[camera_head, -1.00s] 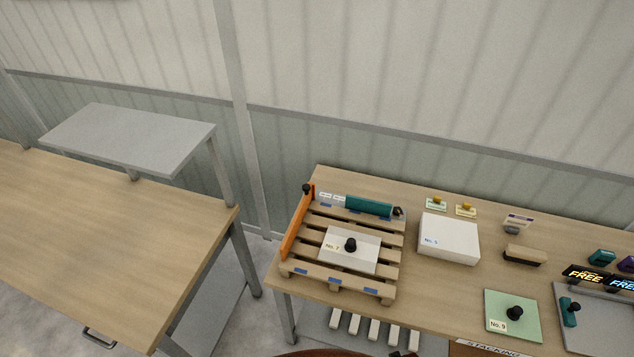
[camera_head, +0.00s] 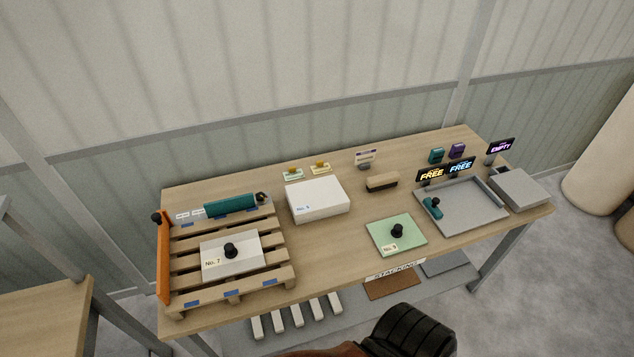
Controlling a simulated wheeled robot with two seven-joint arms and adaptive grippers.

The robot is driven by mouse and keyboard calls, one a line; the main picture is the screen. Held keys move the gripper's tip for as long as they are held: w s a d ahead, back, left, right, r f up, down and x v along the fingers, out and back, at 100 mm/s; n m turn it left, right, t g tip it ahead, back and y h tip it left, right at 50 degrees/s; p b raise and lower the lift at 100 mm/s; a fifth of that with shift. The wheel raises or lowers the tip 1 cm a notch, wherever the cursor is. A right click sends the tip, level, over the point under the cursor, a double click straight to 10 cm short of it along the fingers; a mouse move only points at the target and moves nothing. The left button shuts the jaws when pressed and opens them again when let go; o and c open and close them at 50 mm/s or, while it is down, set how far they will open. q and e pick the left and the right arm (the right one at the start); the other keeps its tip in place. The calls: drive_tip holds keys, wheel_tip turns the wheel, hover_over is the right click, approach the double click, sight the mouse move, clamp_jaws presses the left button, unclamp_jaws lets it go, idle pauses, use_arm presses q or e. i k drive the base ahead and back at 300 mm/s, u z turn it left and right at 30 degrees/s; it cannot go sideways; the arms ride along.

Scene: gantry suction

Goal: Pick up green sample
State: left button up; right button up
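A flat pale green plate (camera_head: 379,233) marked No. 9 lies on the wooden table, right of the middle, with a black knob (camera_head: 397,231) on top. Nothing is touching either one. Neither of my grippers can be made out in the head view.
A wooden pallet (camera_head: 188,263) holds a white No. 7 plate (camera_head: 218,262) at the left. A white box (camera_head: 318,203) stands beside it. A grey tray (camera_head: 470,212) with a teal-handled item is at the right. A black ribbed object (camera_head: 415,332) shows at the bottom edge.

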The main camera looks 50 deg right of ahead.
sight(398, 232)
drive_tip(key=z, duration=3.55)
drive_tip(key=i, duration=1.2)
drive_tip(key=u, duration=2.95)
